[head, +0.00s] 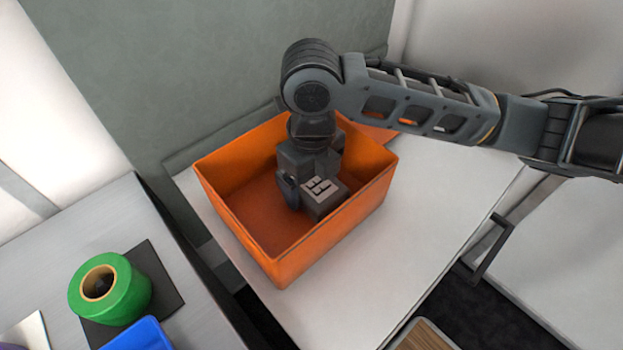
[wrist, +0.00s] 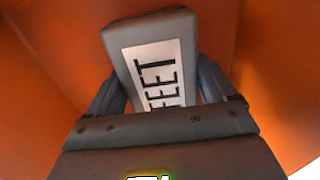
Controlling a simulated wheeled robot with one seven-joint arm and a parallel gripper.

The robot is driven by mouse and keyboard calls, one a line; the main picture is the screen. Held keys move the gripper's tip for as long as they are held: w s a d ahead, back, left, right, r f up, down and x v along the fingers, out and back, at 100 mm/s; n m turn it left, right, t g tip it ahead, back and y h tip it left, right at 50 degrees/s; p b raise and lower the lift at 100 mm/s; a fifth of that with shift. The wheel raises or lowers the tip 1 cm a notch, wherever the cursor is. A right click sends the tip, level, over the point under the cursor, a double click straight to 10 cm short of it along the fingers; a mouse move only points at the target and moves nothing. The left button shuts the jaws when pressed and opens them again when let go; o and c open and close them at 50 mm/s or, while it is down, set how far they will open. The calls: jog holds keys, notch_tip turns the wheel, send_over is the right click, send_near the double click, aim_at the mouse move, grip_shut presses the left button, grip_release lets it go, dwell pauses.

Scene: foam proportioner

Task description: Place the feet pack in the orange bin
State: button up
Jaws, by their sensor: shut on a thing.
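The feet pack (wrist: 150,60) is a grey block with a white label reading "FEET" in the wrist view. In the head view the pack (head: 325,195) shows its pale label inside the orange bin (head: 235,222). My gripper (wrist: 160,95) is shut on the pack, with one finger on each side of it. In the head view my gripper (head: 305,180) reaches down into the bin, below the rim. The orange walls surround the pack in the wrist view. I cannot tell whether the pack touches the bin floor.
The bin stands on a white table (head: 420,225) with bare surface to its right. A green tape roll (head: 118,300) lies on a dark mat (head: 158,278) at the lower left, next to a blue tray (head: 140,336). A grey panel (head: 200,60) stands behind the bin.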

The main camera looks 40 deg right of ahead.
jog(key=o, duration=1)
jog(key=shift+f, duration=0.1)
notch_tip(320, 180, up, 12)
jog(key=shift+r+p, duration=0.2)
jog(key=shift+p, duration=0.2)
